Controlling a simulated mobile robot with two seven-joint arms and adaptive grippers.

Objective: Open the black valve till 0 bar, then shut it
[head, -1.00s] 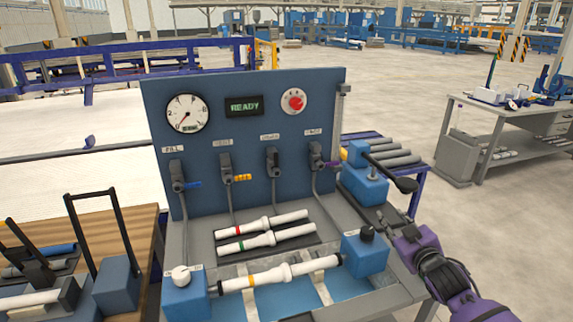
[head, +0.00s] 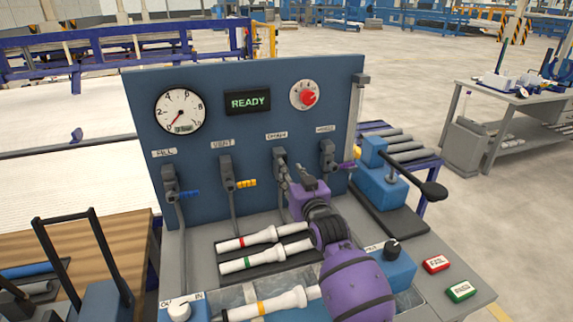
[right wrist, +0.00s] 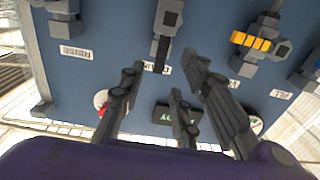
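The black valve (head: 279,157) is third from the left on the blue panel, with its handle largely hidden by my gripper in the head view. In the right wrist view, which is upside down, the black valve (right wrist: 168,18) has its dark handle (right wrist: 161,54) in line with the body. My right gripper (head: 291,180) is just in front of it. Its fingers (right wrist: 163,72) are spread, with the handle showing in the gap beyond them; contact cannot be told. The pressure gauge (head: 180,111) has its red needle pointing lower left, near 0. My left gripper is out of view.
Blue, yellow and purple valve handles (head: 346,166) flank the black one. The display (head: 248,102) reads READY. White pipes (head: 262,240) lie on the bench below my right arm. A blue lever unit (head: 383,187) stands at the right.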

